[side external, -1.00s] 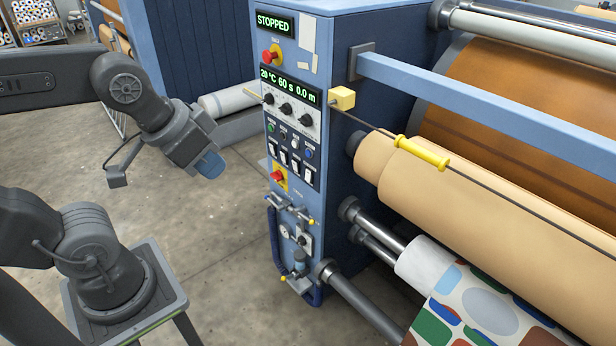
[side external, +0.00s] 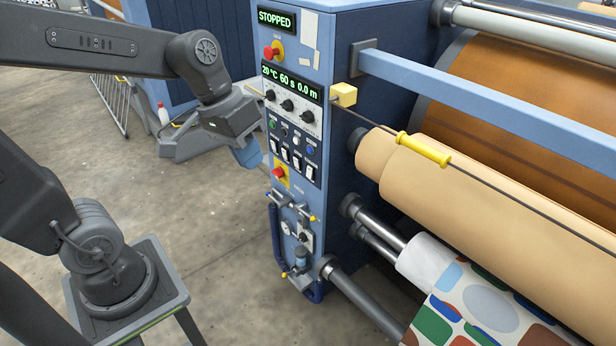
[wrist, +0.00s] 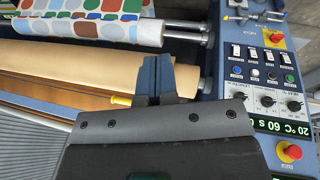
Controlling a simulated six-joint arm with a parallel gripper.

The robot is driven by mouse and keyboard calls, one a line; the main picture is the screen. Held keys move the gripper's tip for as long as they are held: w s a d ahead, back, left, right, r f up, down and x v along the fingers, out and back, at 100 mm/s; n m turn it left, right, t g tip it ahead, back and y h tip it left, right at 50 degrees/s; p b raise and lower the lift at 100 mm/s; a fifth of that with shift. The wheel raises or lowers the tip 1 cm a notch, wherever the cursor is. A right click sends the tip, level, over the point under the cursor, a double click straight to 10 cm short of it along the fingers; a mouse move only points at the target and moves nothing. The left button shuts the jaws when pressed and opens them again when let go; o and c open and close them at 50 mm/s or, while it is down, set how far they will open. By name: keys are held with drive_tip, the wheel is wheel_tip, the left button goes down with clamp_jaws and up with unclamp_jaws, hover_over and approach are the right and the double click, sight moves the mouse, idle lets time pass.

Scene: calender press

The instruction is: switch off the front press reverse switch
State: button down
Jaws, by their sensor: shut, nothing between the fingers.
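A row of white rocker switches (side external: 285,155) sits on the control panel (side external: 298,107) of the blue press, below a row of round buttons. The same row shows in the wrist view (wrist: 253,54) at the upper right. The labels are too small to read, so I cannot tell which is the front press reverse switch or how it is set. My gripper (side external: 250,158) is shut and empty, just left of the panel at about the height of the switches, apart from them. In the wrist view its blue fingers (wrist: 155,75) are together, pointing up, left of the switches.
Dark knobs (side external: 287,104) and a display (side external: 276,20) reading STOPPED are above. A blue rail (side external: 480,105), tan roller (side external: 455,190) and yellow handle (side external: 423,150) lie right. Floor is clear in front.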

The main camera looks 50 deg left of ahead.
sight(309, 173)
drive_tip(key=w+a+f+n+h, duration=0.35)
drive_tip(key=w+f, duration=0.25)
drive_tip(key=w, duration=0.2)
drive_tip(key=w+a+f+n+h, duration=0.35)
drive_tip(key=w+a+f, duration=0.2)
drive_tip(key=w, duration=0.25)
drive_tip(key=w+a+f+n+t, duration=0.1)
drive_tip(key=a+f+n+t, duration=0.2)
drive_tip(key=a+f, duration=0.3)
drive_tip(key=w+a+f+n+t, duration=0.1)
drive_tip(key=a+f+n+t, duration=0.3)
drive_tip(key=f, duration=1.1)
drive_tip(key=a, duration=0.3)
drive_tip(key=shift+a+n+h, duration=0.25)
drive_tip(key=shift+n+h, duration=0.05)
drive_tip(key=shift+n, duration=0.1)
drive_tip(key=shift+w, duration=0.15)
drive_tip(key=w+f, duration=0.1)
drive_tip(key=w, duration=0.7)
drive_tip(key=shift+w, duration=0.3)
drive_tip(key=shift+w+f, duration=0.1)
drive_tip(key=shift+w, duration=0.05)
drive_tip(key=shift+w, duration=0.3)
